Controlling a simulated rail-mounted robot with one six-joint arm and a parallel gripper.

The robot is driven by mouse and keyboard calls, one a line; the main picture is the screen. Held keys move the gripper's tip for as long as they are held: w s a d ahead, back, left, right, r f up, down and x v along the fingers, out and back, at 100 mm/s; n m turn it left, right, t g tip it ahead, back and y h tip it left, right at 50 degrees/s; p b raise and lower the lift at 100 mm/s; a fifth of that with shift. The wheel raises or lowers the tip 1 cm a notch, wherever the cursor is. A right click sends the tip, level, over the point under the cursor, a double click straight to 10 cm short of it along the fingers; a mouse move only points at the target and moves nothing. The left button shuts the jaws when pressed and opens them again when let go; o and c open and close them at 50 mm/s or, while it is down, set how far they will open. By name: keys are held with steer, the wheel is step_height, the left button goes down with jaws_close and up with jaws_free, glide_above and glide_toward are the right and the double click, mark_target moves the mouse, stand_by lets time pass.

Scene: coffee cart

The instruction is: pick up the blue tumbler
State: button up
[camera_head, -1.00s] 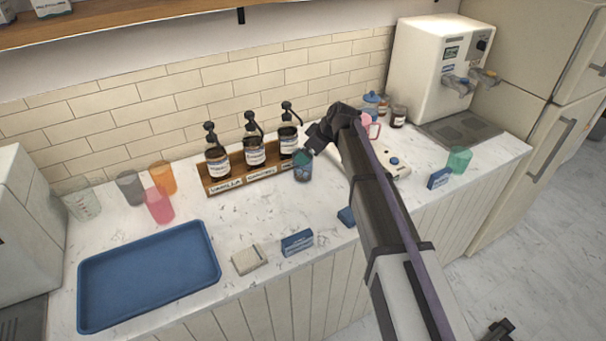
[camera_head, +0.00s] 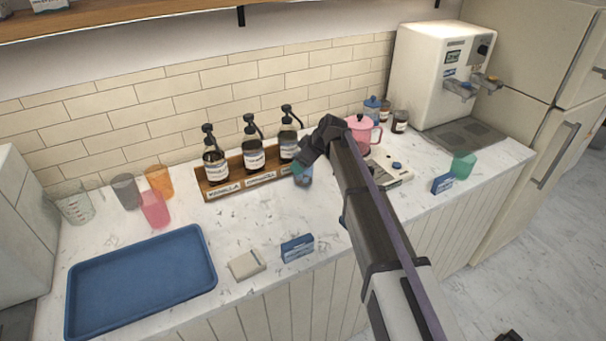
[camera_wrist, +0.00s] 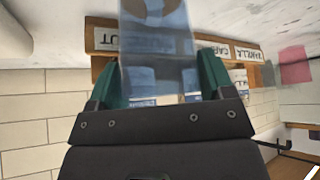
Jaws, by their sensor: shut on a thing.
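The blue tumbler (camera_wrist: 155,50) is see-through and sits between the two green fingers of my gripper (camera_wrist: 160,80) in the wrist view. My gripper is shut on it, with one finger against each side. In the head view the tumbler (camera_head: 303,179) shows small below my gripper (camera_head: 303,166), just in front of the right end of the wooden syrup rack. The gripper hides its upper part. I cannot tell whether its base touches the counter.
The wooden rack (camera_head: 226,187) with three pump bottles stands close behind. A blue tray (camera_head: 140,280), orange (camera_head: 159,180), pink (camera_head: 154,208) and grey (camera_head: 126,191) cups stand left. A green cup (camera_head: 463,165) and pink pitcher (camera_head: 360,128) are right. The counter's front middle holds small boxes.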

steer(key=c, duration=0.5)
steer(key=shift+r, duration=0.1)
steer(key=shift+r+p, duration=0.6)
steer(key=shift+p, duration=0.15)
steer(key=s+d, duration=0.3)
steer(key=d, duration=0.4)
step_height(320, 180, up, 14)
steer(key=p, duration=1.4)
steer(key=f+b, duration=0.7)
steer(key=shift+s+d, duration=0.15)
steer(key=shift+s, duration=0.05)
steer(key=shift+w, duration=0.15)
